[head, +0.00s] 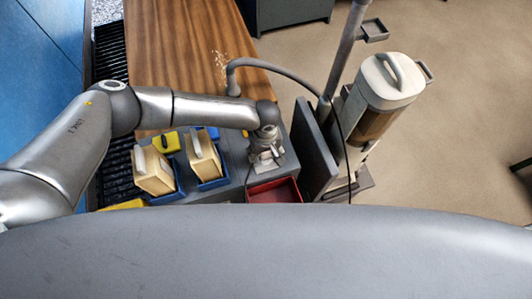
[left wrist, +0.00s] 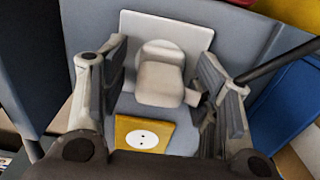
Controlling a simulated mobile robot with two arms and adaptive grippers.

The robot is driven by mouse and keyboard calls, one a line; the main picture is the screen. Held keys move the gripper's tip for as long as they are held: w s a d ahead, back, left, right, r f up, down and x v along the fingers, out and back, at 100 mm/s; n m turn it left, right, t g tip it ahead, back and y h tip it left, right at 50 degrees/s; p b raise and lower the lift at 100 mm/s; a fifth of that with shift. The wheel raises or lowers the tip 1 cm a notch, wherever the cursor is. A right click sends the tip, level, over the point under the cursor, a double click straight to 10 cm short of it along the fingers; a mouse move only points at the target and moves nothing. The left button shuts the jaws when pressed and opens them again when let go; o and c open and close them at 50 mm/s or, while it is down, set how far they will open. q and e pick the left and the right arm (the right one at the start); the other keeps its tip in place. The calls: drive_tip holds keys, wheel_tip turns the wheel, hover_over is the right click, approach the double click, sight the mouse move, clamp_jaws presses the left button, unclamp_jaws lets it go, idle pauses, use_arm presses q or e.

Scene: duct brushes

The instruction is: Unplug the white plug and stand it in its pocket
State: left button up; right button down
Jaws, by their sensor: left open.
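The white plug (left wrist: 160,80) is a pale blocky body on a white square plate (left wrist: 200,32) in the left wrist view. It looks seated on the plate. My left gripper (left wrist: 163,92) is open, with one finger on each side of the plug; the right finger is very close to it, and I cannot tell whether it touches. In the head view my left gripper (head: 265,158) is over the grey bench and mostly hides the plug. A yellow plate (left wrist: 142,136) with a white two-hole socket lies bare just below the plug. I cannot tell which pocket is the plug's.
Two beige blocks (head: 152,170) (head: 204,157) stand in blue trays left of the gripper. A red tray (head: 273,191) lies on the near side. A vacuum-like machine (head: 385,85) with a hose stands to the right. The wooden tabletop (head: 185,45) behind is mostly clear.

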use_arm(q)
drive_tip(key=shift+p, duration=0.35)
idle(0.4)
clamp_jaws()
drive_tip(key=shift+r+p, duration=3.05)
drive_tip(key=shift+p, duration=0.4)
wheel_tip(320, 180, up, 3)
drive_tip(key=p, duration=0.4)
